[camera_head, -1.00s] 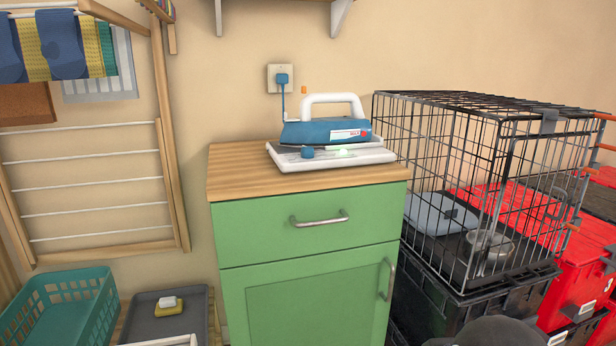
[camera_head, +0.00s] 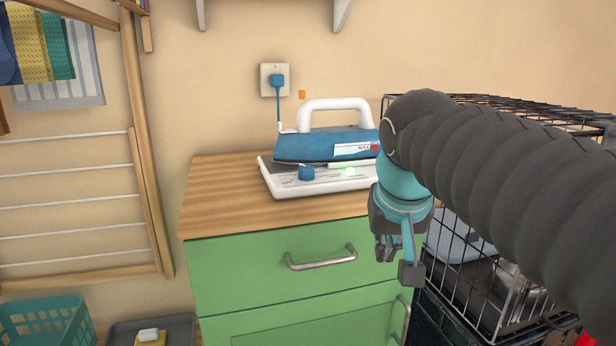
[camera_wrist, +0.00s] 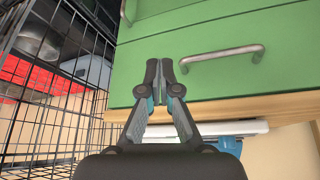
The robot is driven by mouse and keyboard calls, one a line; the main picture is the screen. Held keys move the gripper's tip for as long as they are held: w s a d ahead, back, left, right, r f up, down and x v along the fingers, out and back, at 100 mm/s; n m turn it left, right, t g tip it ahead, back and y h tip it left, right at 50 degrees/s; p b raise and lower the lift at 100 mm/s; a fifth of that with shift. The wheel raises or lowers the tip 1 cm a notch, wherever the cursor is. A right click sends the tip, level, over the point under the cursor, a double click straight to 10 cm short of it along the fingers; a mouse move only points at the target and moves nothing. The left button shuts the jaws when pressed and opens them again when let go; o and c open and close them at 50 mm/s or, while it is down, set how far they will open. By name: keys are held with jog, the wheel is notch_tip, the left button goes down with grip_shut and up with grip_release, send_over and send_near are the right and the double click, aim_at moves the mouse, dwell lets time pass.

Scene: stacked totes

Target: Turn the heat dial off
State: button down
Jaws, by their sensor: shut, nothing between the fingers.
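The heat dial (camera_head: 307,172) is a small blue knob on the front of a white iron station (camera_head: 285,187). A blue iron (camera_head: 325,146) with a white handle rests on the station, on the wooden cabinet top. A pale green light glows right of the dial. My gripper (camera_head: 398,262) is shut and empty, low and right of the dial, in front of the cabinet's right side. In the wrist view my gripper (camera_wrist: 159,66) points at the green drawer front (camera_wrist: 215,30). The station's edge (camera_wrist: 245,127) shows there; the dial cannot be made out.
A black wire cage (camera_head: 468,262) stands close at the right, beside my arm. A metal drawer handle (camera_head: 321,260) sticks out below the station. A blue plug (camera_head: 277,81) with a cord is on the wall behind. The left of the cabinet top is bare.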

jog(key=m, duration=0.1)
send_near(306, 173)
jog(key=s+d+f, duration=0.2)
jog(key=d+f, duration=0.3)
jog(key=w+a+r+m+h, duration=0.1)
jog(key=w+a+r, duration=0.4)
jog(key=a, duration=0.2)
jog(key=shift+s+d+f+b, duration=0.1)
jog(key=shift+f+b, duration=0.85)
jog(key=shift+f, duration=0.8)
jog(key=shift+s+f+b, duration=0.1)
jog(key=shift+f+b, duration=0.8)
jog(key=shift+f, duration=0.8)
